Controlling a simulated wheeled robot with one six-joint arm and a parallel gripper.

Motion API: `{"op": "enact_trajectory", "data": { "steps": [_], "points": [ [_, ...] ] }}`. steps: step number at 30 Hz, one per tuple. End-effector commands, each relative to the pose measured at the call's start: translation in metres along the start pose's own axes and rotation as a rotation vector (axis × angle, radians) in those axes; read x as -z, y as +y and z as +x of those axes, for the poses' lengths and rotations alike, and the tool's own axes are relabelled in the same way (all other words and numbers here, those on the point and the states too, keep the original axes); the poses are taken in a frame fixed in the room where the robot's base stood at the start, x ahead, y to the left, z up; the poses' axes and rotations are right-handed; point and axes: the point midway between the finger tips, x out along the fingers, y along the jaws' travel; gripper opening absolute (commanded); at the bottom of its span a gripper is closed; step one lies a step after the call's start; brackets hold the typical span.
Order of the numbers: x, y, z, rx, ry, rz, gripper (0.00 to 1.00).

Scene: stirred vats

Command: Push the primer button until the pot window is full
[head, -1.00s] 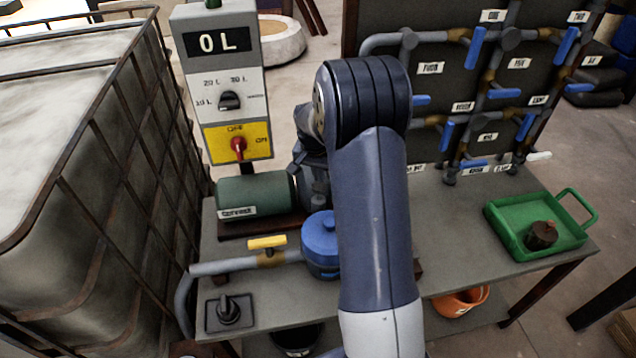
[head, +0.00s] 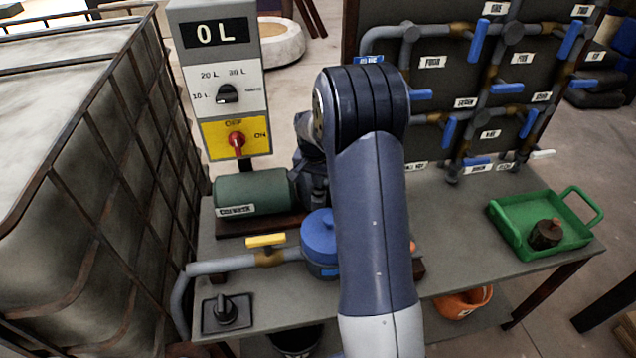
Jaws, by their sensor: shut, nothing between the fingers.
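The blue lidded pot (head: 320,237) stands on the grey bench, joined to the grey pipe on its left. Its right side is hidden behind my arm, and I cannot make out a window or its level. A small orange-red spot (head: 413,247) shows at the right edge of my arm; I cannot tell whether it is the primer button. My gripper is hidden behind my own arm, which crosses the middle of the view.
A green motor (head: 250,193) sits behind the pot. A yellow-handled valve (head: 266,241) is on the pipe. The control box (head: 222,90) reads 0 L, with a red switch (head: 236,142). Labelled pipes with blue valves (head: 449,132) stand behind. A green tray (head: 510,240) lies right.

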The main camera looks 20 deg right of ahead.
Motion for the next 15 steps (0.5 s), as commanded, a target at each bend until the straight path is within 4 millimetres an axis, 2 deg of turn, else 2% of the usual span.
{"op": "enact_trajectory", "data": {
  "steps": [15],
  "points": [
    [0.006,0.000,-0.029,0.000,-0.001,0.000,0.00]
  ]
}}
